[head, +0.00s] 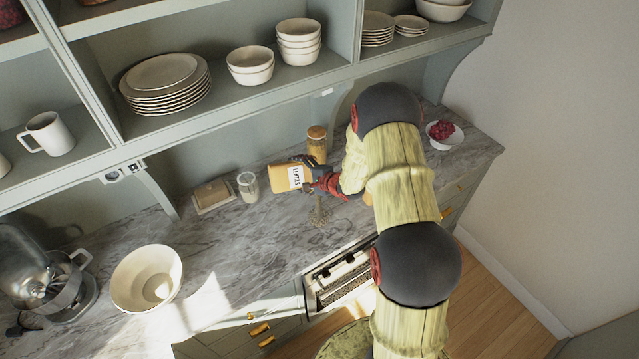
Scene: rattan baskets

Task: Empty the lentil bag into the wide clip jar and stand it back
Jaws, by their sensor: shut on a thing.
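My gripper (315,174) is shut on the lentil bag (284,178), an orange-tan pack with a white label. It holds the bag tipped on its side above the counter, with the broad end pointing left. A small clear jar (248,186) stands on the counter left of the bag; I cannot tell whether it is the wide clip jar. Below the gripper is a thin brownish, see-through patch (319,214); I cannot tell whether it is glass or loose lentils. The bag's mouth and any flow from it cannot be made out.
A tall amber jar (317,142) stands close behind my gripper. A bowl of red fruit (444,134) is at right. Shelves overhang the back.

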